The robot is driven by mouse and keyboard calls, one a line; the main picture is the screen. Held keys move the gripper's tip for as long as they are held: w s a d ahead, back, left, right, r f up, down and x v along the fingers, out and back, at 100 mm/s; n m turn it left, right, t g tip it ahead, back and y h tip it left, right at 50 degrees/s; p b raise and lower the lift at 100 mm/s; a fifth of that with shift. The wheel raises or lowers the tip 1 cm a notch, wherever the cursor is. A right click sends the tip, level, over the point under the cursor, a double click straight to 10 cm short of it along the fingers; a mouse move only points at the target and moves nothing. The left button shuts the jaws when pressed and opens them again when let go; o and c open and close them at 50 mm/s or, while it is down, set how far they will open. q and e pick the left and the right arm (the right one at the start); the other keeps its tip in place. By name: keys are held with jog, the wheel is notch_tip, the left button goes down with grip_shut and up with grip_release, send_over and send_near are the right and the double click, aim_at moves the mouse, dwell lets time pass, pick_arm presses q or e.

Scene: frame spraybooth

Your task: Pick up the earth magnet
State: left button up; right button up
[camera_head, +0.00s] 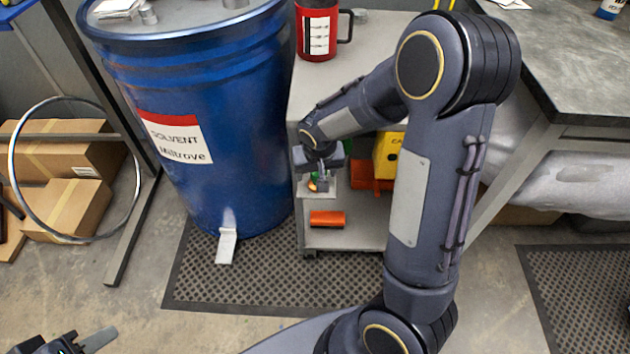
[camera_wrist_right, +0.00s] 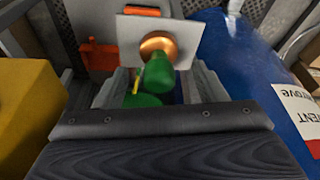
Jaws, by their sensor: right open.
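The earth magnet appears to be the copper disc with a green grip (camera_wrist_right: 158,72), set against a pale plate (camera_wrist_right: 190,33) in the right wrist view. In the head view only a small green and copper patch (camera_head: 313,183) of it shows below my right gripper (camera_head: 322,178). My right gripper is open, and in the wrist view its fingers (camera_wrist_right: 163,88) stand on either side of the green part. I cannot tell whether they touch it. My left gripper (camera_head: 75,344) is at the bottom left corner, partly cut off and far from the magnet.
A blue solvent drum (camera_head: 190,95) stands just left of the grey cart (camera_head: 375,60). A red mug (camera_head: 317,30) is on the cart top. A yellow box (camera_head: 388,155) and an orange tray (camera_head: 327,219) are on lower shelves. A grey workbench (camera_head: 580,70) is at right.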

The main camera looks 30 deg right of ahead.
jog(key=shift+x, duration=1.15)
jog(key=c, duration=1.2)
jog(key=shift+r, duration=0.1)
